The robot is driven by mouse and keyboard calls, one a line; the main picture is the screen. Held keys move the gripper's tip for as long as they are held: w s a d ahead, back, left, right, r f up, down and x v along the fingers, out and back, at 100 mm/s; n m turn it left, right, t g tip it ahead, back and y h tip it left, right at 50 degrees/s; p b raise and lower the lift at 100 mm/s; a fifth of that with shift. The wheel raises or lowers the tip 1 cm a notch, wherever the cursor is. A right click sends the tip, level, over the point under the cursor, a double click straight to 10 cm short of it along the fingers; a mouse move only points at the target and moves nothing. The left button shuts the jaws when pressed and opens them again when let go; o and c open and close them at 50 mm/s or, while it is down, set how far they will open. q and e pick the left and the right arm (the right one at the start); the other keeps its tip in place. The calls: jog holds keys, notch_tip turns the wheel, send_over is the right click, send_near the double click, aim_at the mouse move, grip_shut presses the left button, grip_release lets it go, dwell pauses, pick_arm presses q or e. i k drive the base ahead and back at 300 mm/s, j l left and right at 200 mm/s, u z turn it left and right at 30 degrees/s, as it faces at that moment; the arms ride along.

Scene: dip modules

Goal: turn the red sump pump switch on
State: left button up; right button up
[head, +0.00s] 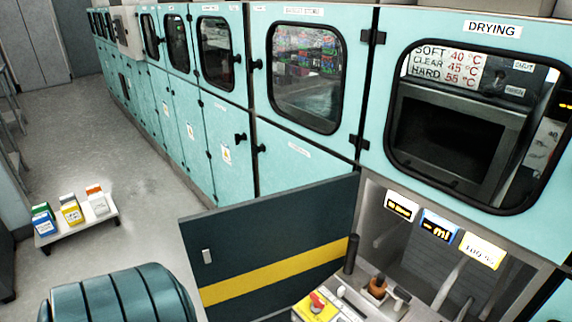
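A red switch (317,301) sits on a yellow plate (327,311) at the bottom of the head view, right of centre. It is in front of the open lower compartment under the drying cabinet. The switch is small and near the frame's bottom edge, so its on or off position cannot be told. Neither of my grippers shows in the head view.
An open dark door (275,225) with a yellow stripe stands left of the switch. A black upright cylinder (351,254) and a brown knob-like part (377,287) are close to it. A ribbed dark green object (120,300) fills the bottom left. Grey floor (150,160) lies beyond.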

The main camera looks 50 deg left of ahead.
aim_at(318, 301)
jog(key=u, duration=1.25)
